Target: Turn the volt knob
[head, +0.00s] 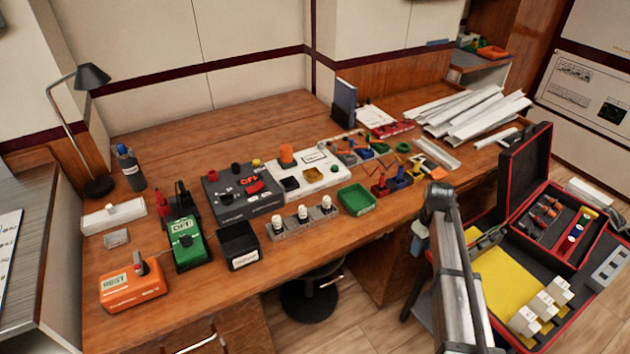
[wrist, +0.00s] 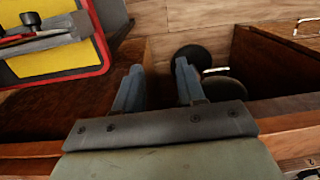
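No label reading "volt" is legible, so I cannot tell which knob it names. In the head view a dark grey control box (head: 243,205) carries small black knobs and a red switch marked OFF. Beside it, a white panel (head: 318,178) carries a larger orange knob (head: 287,154). A green box (head: 187,247) and an orange box (head: 132,291) with labels stand to the left. My gripper (wrist: 158,66) is open and empty in the wrist view, its blue-grey fingers apart over the desk's front edge. It is well to the right of these boxes and touches none of them.
A red-rimmed open case (head: 527,290) with yellow lining stands right of the desk. A black bin (head: 238,247), a green tray (head: 356,199) and several white-topped parts line the desk front. Pale metal strips (head: 470,112) lie at the back right. A stool (head: 309,296) stands below.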

